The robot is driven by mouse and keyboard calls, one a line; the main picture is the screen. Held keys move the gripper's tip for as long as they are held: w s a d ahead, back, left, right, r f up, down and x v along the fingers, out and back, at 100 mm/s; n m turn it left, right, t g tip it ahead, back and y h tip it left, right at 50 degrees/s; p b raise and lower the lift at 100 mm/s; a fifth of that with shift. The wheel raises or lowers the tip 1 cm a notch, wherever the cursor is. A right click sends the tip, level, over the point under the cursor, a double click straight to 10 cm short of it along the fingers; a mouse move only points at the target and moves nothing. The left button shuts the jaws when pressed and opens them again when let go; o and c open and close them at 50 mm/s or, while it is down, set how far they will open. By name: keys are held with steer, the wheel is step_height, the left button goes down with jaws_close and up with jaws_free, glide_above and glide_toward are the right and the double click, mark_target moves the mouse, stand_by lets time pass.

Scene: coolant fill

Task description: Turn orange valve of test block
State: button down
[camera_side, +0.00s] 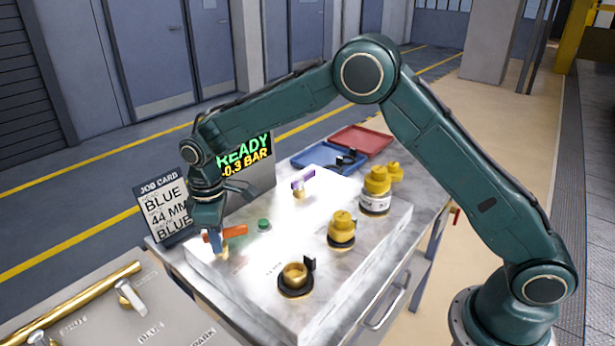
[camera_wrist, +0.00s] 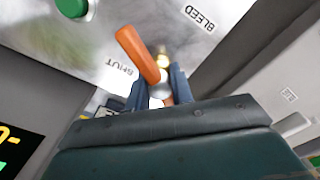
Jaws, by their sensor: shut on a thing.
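The orange valve (camera_side: 235,231) is a bar handle on a brass stem at the left end of the pale test block (camera_side: 250,285). My gripper (camera_side: 215,243) points down over it, with its blue-grey fingers shut on the handle. In the wrist view, the orange handle (camera_wrist: 138,55) passes between the two fingers (camera_wrist: 160,88), and its long end sticks out toward the upper left. The brass stem is just beyond the fingers. The printed words SHUT and BLEED show near the handle. The fingers hide part of the handle.
A green button (camera_side: 263,224), a purple-handled valve (camera_side: 303,181), yellow-capped parts (camera_side: 341,229) and an open brass port (camera_side: 295,276) stand on the block. The display (camera_side: 246,155) reads READY, -0.3 BAR. A job card (camera_side: 165,208) stands close behind my gripper. Blue and red trays lie behind.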

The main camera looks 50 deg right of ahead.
steer(key=m, duration=0.5)
steer(key=shift+m, duration=0.3)
steer(key=m, duration=0.5)
steer(key=shift+m, duration=0.4)
steer(key=c, duration=1.2)
jaws_free()
steer(key=shift+r, duration=0.15)
step_height(320, 180, up, 14)
steer(key=shift+f, duration=0.2)
